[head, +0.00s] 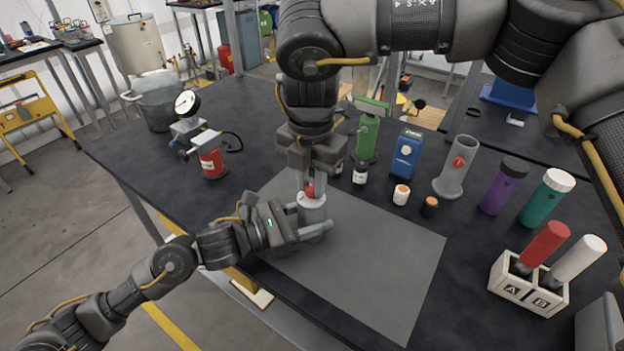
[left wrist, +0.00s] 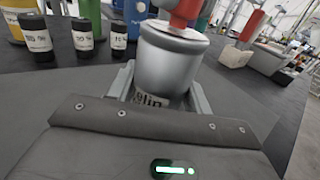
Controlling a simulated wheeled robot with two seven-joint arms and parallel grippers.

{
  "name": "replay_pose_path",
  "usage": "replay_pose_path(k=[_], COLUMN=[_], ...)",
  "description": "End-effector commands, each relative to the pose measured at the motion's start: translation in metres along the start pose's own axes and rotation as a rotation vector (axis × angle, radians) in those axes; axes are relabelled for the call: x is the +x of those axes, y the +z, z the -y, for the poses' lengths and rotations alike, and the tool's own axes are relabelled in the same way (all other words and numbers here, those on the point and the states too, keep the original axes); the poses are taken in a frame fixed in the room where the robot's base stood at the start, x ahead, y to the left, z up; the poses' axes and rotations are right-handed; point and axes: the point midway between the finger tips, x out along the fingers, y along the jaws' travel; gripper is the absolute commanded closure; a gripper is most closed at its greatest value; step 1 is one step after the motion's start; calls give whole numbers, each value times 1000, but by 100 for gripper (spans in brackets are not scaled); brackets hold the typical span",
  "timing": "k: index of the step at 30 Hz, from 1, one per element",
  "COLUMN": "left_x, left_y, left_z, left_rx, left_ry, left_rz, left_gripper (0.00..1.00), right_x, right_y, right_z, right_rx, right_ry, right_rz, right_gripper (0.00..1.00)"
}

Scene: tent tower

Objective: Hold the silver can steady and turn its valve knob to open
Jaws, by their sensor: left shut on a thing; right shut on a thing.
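The silver can (head: 313,209) stands upright on the grey mat (head: 390,265), near the mat's left side. It also shows in the left wrist view (left wrist: 174,62), between the jaws, with part of a dark-lettered label visible. My left gripper (head: 312,228) reaches in from the left and is shut around the can's lower body. The red valve knob (head: 309,190) is on top of the can. My right gripper (head: 309,182) comes down from above and is shut on the knob, hiding part of it. The knob's turn angle cannot be told.
A red can with a gauge (head: 211,160) stands at the left. Small bottles (head: 360,172), a blue device (head: 406,155), a grey cylinder (head: 457,165) and purple and teal bottles stand behind and right. A rack (head: 528,290) holds red and white tubes. The mat's right part is clear.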

Motion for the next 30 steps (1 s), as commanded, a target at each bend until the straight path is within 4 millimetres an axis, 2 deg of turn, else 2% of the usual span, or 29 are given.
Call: replay_pose_path(k=[8,14,30], left_x=[0,0,0], left_y=[0,0,0], left_z=[-1,-1,-1], left_rx=[0,0,-1], left_ry=[2,2,3], left_rz=[0,0,-1], left_gripper=[90,90,90], right_x=[0,0,0], right_y=[0,0,0], right_z=[0,0,0], right_rx=[-27,-125,-616], right_ry=[-1,-1,0], right_rz=[0,-1,-1], right_gripper=[100,100,100])
